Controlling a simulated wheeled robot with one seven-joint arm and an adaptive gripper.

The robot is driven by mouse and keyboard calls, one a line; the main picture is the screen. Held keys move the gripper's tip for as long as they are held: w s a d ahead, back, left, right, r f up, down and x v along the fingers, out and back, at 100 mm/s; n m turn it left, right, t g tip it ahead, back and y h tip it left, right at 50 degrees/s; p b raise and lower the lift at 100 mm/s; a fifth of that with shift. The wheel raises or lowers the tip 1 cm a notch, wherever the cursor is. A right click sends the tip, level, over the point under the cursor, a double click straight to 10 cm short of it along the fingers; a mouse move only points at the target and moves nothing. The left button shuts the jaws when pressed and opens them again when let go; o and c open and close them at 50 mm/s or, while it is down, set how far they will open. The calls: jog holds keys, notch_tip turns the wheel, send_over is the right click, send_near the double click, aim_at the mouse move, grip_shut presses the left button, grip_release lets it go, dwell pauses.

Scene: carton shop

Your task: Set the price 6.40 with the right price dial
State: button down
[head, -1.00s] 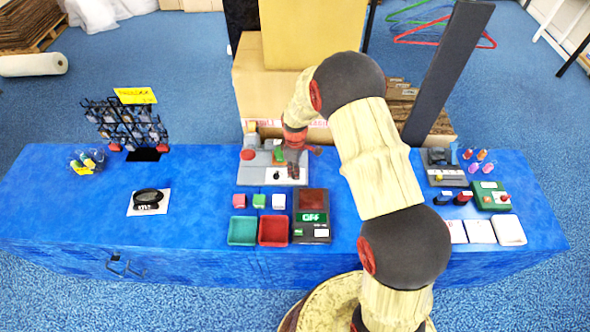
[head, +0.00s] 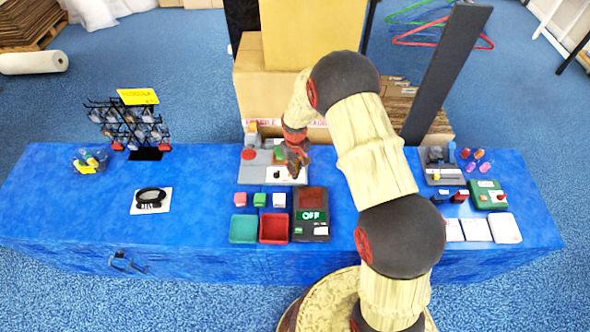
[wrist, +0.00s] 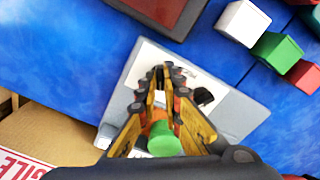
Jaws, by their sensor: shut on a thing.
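The grey pricing device (head: 250,177) stands at the back middle of the blue bench, with a pale front panel. A small black dial (head: 277,174) sits on the left of that panel; it also shows in the wrist view (wrist: 203,97). My gripper (head: 299,172) is over the right part of the panel, its fingers pointing down. In the wrist view my gripper's fingertips (wrist: 160,76) are close together at the panel, shut on the right price dial, which the fingers hide. A green-topped part (wrist: 165,140) shows between the fingers. I cannot read any price.
Pink, green and white cubes (head: 260,200) stand in front of the device, with a green tray (head: 243,229), a red tray (head: 273,229) and a dark unit (head: 312,229) reading "OFF". Cartons (head: 285,95) stand behind the bench.

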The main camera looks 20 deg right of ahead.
dwell(0.5)
jog(key=c, duration=2)
grip_release()
jog(key=shift+o, duration=0.2)
notch_tip(320, 180, up, 12)
